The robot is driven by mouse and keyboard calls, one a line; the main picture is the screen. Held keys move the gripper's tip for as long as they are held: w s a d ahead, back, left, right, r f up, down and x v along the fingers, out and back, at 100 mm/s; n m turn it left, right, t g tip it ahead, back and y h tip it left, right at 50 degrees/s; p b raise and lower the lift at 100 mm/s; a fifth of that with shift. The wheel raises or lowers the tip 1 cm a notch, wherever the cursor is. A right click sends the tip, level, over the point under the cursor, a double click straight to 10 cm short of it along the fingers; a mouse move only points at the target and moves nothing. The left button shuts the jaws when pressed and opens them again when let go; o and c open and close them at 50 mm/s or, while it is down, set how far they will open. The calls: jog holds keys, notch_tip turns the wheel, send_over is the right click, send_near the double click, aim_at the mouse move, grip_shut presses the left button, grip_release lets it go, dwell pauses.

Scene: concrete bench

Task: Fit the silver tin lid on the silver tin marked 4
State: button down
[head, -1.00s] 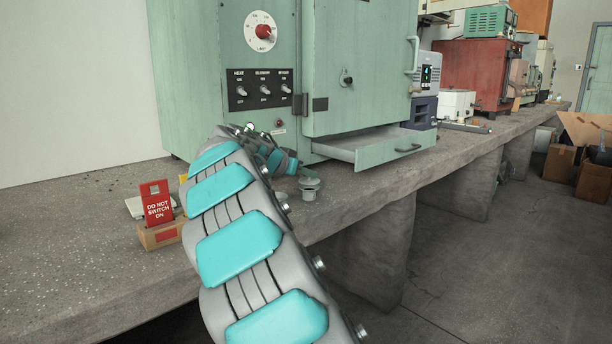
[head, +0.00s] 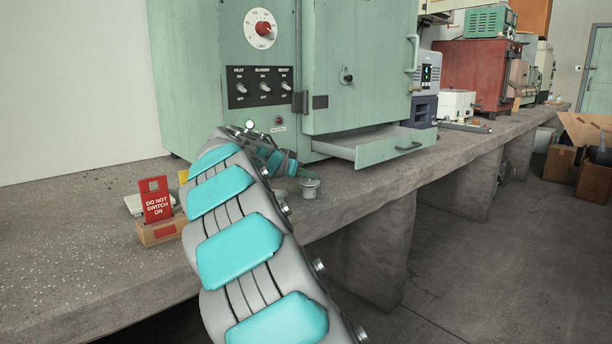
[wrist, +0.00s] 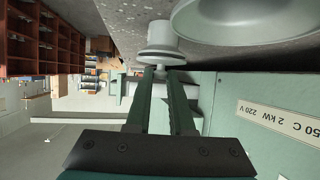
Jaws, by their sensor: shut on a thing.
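My gripper (wrist: 160,76) is shut on the knob of the silver tin lid (wrist: 158,52), a pale round disc just past the fingertips in the wrist view. A pale grey tin (wrist: 161,31) stands directly beyond the lid, lined up with it; I cannot tell whether they touch. In the head view a small silver tin (head: 310,190) stands near the bench's front edge, right of my arm. Another small pale piece (head: 281,195) is partly behind my arm. No mark 4 is legible. My arm hides most of the gripper in the head view.
The green oven (head: 230,70) stands close behind, with its open drawer (head: 375,150) jutting out at right. A large pale round object (wrist: 245,18) is near the wrist camera. A red sign (head: 157,200) in a holder stands left on the bench (head: 70,260).

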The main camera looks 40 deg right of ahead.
jog(key=shift+f, duration=0.3)
jog(key=c, duration=0.7)
grip_release()
jog(key=shift+a+r, duration=0.1)
jog(key=v, duration=0.7)
jog(key=shift+s+a+r, duration=0.1)
jog(key=shift+a+r, duration=0.05)
jog(key=shift+a, duration=0.1)
